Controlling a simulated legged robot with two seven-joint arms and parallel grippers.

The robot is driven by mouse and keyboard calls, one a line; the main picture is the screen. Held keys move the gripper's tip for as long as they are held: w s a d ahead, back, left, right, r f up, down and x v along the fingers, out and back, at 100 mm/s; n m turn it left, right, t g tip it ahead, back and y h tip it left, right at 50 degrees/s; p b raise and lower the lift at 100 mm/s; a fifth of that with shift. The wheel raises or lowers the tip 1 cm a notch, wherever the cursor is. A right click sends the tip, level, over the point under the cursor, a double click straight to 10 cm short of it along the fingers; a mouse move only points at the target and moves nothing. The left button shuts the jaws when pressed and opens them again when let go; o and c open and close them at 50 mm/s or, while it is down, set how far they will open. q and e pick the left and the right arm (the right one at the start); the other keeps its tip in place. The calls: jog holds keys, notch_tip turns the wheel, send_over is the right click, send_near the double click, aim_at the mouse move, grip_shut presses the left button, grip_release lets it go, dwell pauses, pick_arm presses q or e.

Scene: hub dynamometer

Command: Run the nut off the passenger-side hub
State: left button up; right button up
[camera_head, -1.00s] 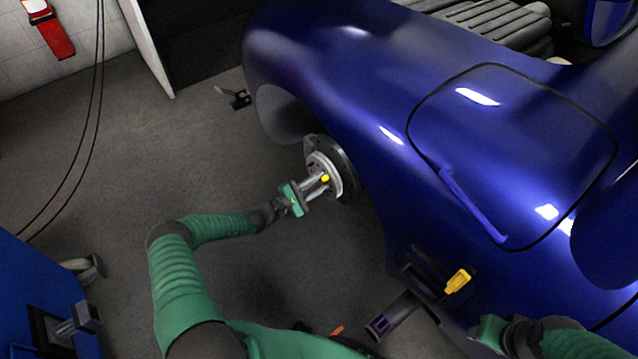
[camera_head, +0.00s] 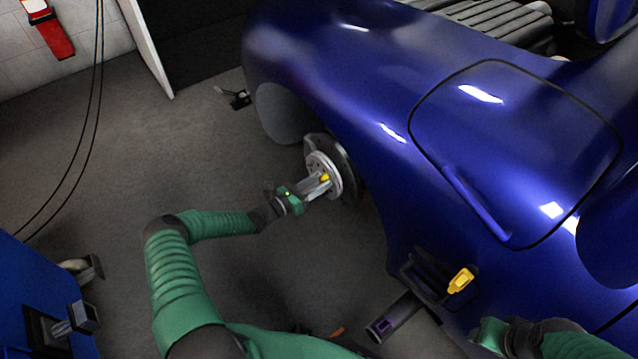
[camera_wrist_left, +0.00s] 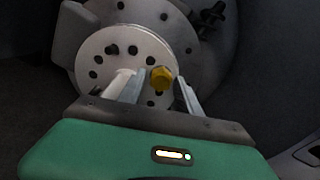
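The passenger-side hub (camera_head: 318,160) is a grey disc with a ring of holes, on the dark blue car body; its face fills the upper middle of the left wrist view (camera_wrist_left: 112,52). A yellow nut (camera_wrist_left: 161,78) sits on the hub's face, and it shows small in the head view (camera_head: 324,178). My left gripper (camera_head: 316,183) is at the hub, its fingers on either side of the nut. The left wrist view shows a narrow gap between nut and left finger, so it looks open. My right gripper (camera_head: 482,335) is low at the right, its fingers unclear.
A black holder (camera_head: 425,272) with a yellow-topped item (camera_head: 460,281) is near the car's lower side. A dark tube (camera_head: 385,326) lies by it. The blue car body (camera_head: 400,110) bounds the right side. A blue cabinet (camera_head: 30,290) stands at the left.

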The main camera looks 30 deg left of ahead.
pick_arm(q)
jog(key=shift+r+m+p, duration=0.1)
jog(key=shift+m+p, duration=0.55)
jog(key=shift+m, duration=0.45)
jog(key=m+p, duration=0.1)
jog(key=m, duration=0.3)
jog(key=shift+p, duration=0.3)
jog(key=m+p, duration=0.2)
jog(key=m, duration=0.5)
jog(key=m+p, duration=0.1)
jog(key=m, duration=0.4)
jog(key=shift+m+p, duration=0.3)
jog(key=shift+p, duration=0.1)
jog(key=m, duration=0.5)
jog(key=shift+p, duration=0.4)
